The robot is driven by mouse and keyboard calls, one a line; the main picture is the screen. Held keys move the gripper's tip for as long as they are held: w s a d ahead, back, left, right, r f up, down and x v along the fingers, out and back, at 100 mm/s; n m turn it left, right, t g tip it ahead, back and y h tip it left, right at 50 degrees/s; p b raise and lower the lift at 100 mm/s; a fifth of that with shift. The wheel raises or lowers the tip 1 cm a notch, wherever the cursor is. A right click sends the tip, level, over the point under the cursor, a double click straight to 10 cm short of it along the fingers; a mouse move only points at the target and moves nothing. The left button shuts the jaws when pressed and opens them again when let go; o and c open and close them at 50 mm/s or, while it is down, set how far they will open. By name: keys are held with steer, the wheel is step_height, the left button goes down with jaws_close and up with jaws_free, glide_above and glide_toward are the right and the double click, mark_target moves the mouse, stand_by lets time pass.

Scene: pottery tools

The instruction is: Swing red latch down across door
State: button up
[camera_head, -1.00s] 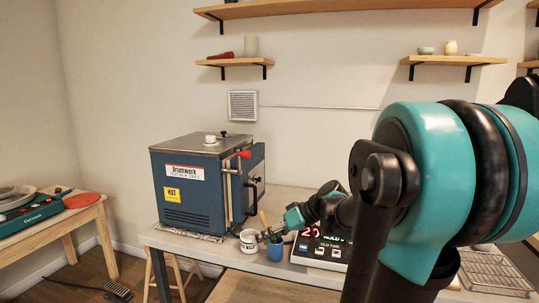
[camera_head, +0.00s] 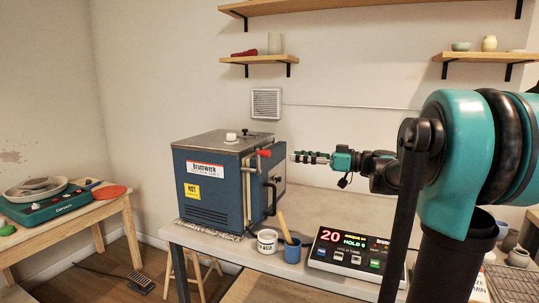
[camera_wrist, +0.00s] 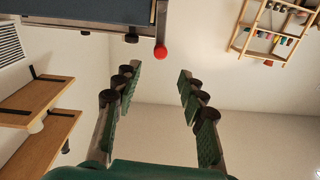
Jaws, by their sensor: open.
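The blue kiln (camera_head: 213,190) stands on the bench with its front door side facing right in the head view. The red latch knob (camera_head: 265,153) is at the upper front of the kiln, near the top edge. In the wrist view the red knob (camera_wrist: 160,52) shows at the top, just beyond and between the fingers' line. My gripper (camera_head: 296,157) is to the right of the knob at about its height, apart from it. In the wrist view my gripper (camera_wrist: 159,75) has its fingers spread with nothing between them. The latch's bar is mostly hidden.
A white mug (camera_head: 267,242) and a blue cup (camera_head: 292,252) with a wooden handle stand before the kiln. A control panel (camera_head: 350,250) lies right of them. Wall shelves (camera_head: 258,60) hang above. The bench behind the panel is largely clear.

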mark_target(269, 154)
steer(key=x, duration=1.1)
jaws_close()
